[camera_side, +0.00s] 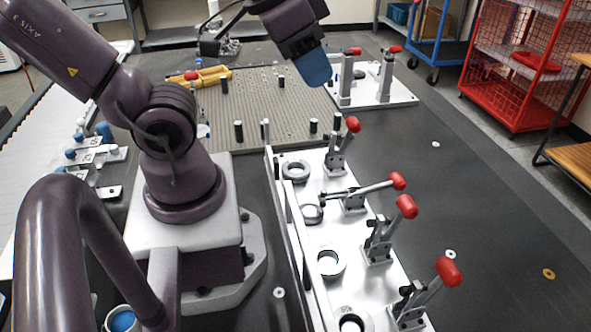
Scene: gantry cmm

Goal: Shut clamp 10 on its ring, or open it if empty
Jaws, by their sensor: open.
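Several toggle clamps with red handles stand on a white fixture plate (300,232); no numbers are readable, so I cannot tell which is clamp 10. The far clamp (339,150), a nearer clamp (380,237) and the nearest clamp (415,300) have raised handles. The second clamp (353,198) has its handle low and its bar reaching toward a ring (312,214). Other rings lie at the far seat (295,171), the third seat (330,264) and the front seat (352,322).
Two more red-handled clamps stand on a back white plate (405,96). A perforated plate (255,105) carries short dark posts. A tall rail edges the fixture plate's left side. Loose washers (548,273) lie on the dark table. A red cage cart (520,80) stands right.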

